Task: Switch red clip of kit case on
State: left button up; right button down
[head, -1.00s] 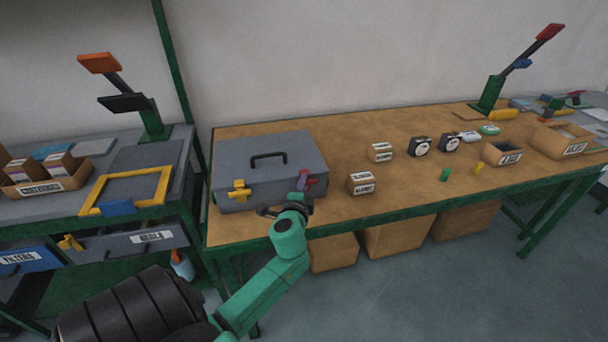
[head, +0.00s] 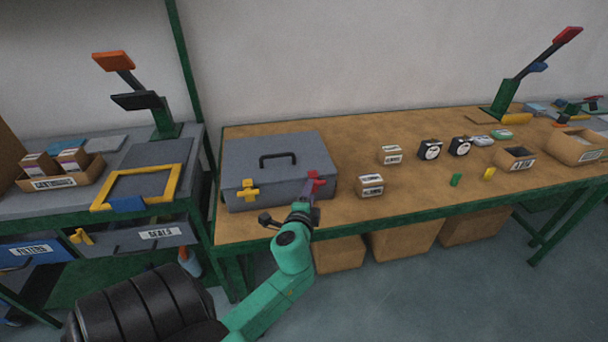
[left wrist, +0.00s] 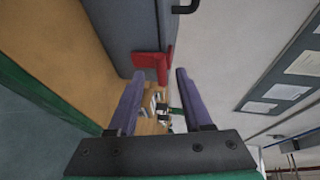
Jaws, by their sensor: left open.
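The grey kit case (head: 240,160) lies closed on the wooden workbench, with a black handle on its lid. Its red clip (head: 316,182) is on the front right and its yellow clip (head: 247,190) on the front left. My left gripper (head: 312,195) is at the case's front, at the red clip. In the left wrist view, the purple fingers (left wrist: 160,76) are apart and the red clip (left wrist: 152,62) shows at their tips, with the case (left wrist: 122,35) beside it. I cannot tell whether a finger touches the clip. My right gripper is not in view.
Small labelled boxes (head: 370,186), round gauges and green and yellow pieces stand right of the case. Open bins (head: 575,148) are farther right. A side bench with a yellow frame (head: 140,188) is on the left. Cardboard boxes (head: 405,240) sit under the workbench.

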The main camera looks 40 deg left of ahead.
pick_arm(q)
jog(key=b+v, duration=0.2)
jog(key=v, duration=0.8)
jog(key=shift+s+d, duration=0.2)
jog(key=shift+s, duration=0.15)
jog(key=s+d+f+n+g+h, duration=0.1)
jog(key=d+f+g+h, duration=0.1)
jog(key=f, duration=1)
jog(key=s+d+f+g+h, duration=0.2)
jog(key=f, duration=0.9)
jog(key=s+d+f+n+g+h, duration=0.1)
jog(key=d+f+g+h, duration=0.1)
jog(key=f, duration=1)
jog(key=s+f+n+g+h, duration=0.1)
jog(key=s+f+n+g, duration=0.2)
jog(key=s+f, duration=0.6)
jog(key=s+f+n+g+h, duration=0.1)
jog(key=s+f+n+g, duration=0.2)
jog(key=s+f, duration=0.6)
jog(key=s, duration=0.5)
jog(key=shift+d, duration=0.35)
jog(key=shift+w, duration=0.1)
